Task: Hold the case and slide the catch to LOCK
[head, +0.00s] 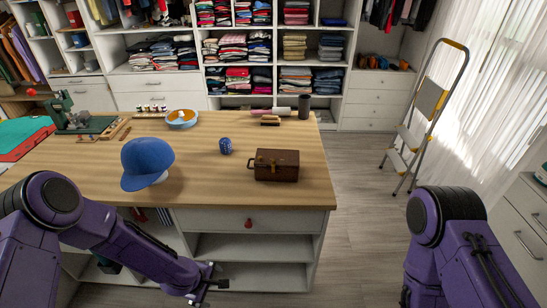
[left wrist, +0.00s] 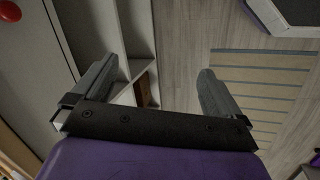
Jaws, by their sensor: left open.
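A small brown wooden case (head: 277,166) with a handle on its left side and dark fittings stands on the right part of the wooden table. Its catch is too small to make out. My left gripper (head: 205,283) is open and empty, low in front of the table's cubby shelves, below and to the left of the case. In the left wrist view its two fingers (left wrist: 150,92) are spread apart with nothing between them. My right arm shows at the right edge in the head view, but its gripper is out of view.
The wooden table (head: 215,185) also holds a blue cap (head: 147,160), a blue cup (head: 225,146), a bowl (head: 182,119), a rolling pin and a dark cylinder (head: 304,106). A red-knobbed drawer (head: 248,221) sits below. A stepladder (head: 429,110) stands right; the floor between is clear.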

